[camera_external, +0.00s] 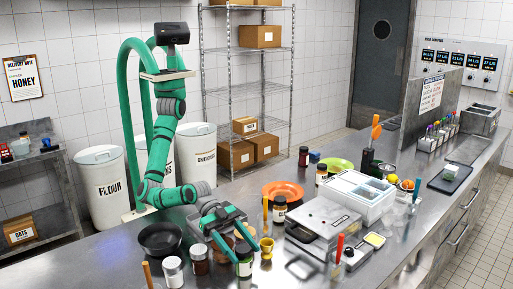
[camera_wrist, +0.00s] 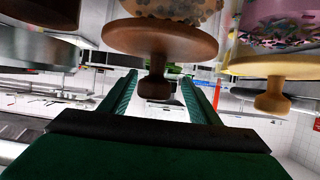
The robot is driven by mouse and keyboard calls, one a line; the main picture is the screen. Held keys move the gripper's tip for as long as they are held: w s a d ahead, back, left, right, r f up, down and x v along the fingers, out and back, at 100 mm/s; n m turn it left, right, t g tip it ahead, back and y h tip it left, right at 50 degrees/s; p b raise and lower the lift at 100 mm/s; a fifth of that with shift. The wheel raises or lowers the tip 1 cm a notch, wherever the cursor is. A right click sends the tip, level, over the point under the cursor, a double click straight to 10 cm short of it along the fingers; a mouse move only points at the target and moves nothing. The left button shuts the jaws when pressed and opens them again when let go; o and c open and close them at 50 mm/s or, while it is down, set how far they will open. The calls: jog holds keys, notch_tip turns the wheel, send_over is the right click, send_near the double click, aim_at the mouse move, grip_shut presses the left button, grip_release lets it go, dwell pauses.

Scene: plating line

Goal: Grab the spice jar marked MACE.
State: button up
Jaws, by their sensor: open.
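No label reading MACE is legible in either view, so I cannot tell which jar it is. In the wrist view my gripper (camera_wrist: 157,88) is open, with a brown disc-shaped piece with a knob (camera_wrist: 160,42) beyond the fingers. I see nothing held.
A dark pan (camera_external: 160,238) lies left of my gripper. A grey appliance (camera_external: 322,222) and a white divided bin (camera_external: 355,195) fill the counter to the right. An orange plate (camera_external: 283,189) lies behind.

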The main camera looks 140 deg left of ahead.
jog(key=v, duration=0.6)
jog(key=shift+s+r, duration=0.2)
jog(key=shift+s, duration=0.1)
jog(key=shift+s+r, duration=0.1)
jog(key=shift+s, duration=0.15)
jog(key=c, duration=1.2)
jog(key=shift+c, duration=0.2)
